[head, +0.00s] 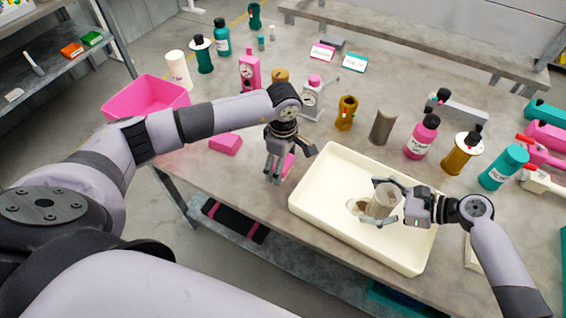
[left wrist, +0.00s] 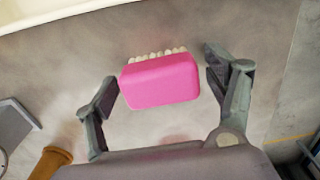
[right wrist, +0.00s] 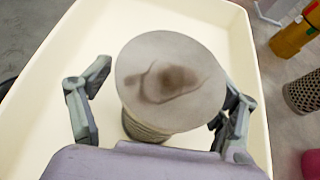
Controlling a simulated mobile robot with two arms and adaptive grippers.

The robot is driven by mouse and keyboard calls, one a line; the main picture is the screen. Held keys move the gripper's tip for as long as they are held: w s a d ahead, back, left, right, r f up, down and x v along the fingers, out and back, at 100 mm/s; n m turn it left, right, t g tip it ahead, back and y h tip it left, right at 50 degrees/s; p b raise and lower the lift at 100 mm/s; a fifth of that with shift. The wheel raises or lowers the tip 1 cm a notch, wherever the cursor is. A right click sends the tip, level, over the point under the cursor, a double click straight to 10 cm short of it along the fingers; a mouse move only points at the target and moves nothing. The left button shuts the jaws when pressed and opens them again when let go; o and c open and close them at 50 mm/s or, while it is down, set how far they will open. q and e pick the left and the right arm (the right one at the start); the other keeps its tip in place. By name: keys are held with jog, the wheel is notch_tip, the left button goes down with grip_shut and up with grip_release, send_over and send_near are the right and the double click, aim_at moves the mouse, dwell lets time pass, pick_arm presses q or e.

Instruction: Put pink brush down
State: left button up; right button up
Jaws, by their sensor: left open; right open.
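The pink brush (left wrist: 160,80) lies on the grey table between the open fingers of my left gripper (left wrist: 165,95) in the left wrist view. In the head view the brush (head: 288,165) is partly hidden behind my left gripper (head: 278,172). My right gripper (head: 388,205) is open around a grey cylindrical part (head: 380,200) in the cream tray (head: 322,165). The right wrist view shows the part's round, brown-stained face (right wrist: 172,80) between the fingers.
A pink block (head: 225,144) and a pink bin (head: 147,97) are left of my left gripper. The table's front edge is close to the brush.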

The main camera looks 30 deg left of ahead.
pick_arm(q)
notch_tip(320, 180, up, 12)
jog(key=shift+r, duration=0.15)
dwell(0.4)
jog(key=shift+o, duration=0.3)
jog(key=shift+o, duration=0.3)
jog(key=shift+s+a+r, duration=0.2)
jog(key=shift+s+r, duration=0.1)
jog(key=shift+s, duration=0.05)
notch_tip(320, 180, down, 7)
jog(key=shift+r, duration=0.1)
jog(key=f, duration=0.5)
jog(key=shift+w+d+f, duration=0.1)
jog(key=shift+w+d, duration=0.1)
jog(key=shift+w, duration=0.2)
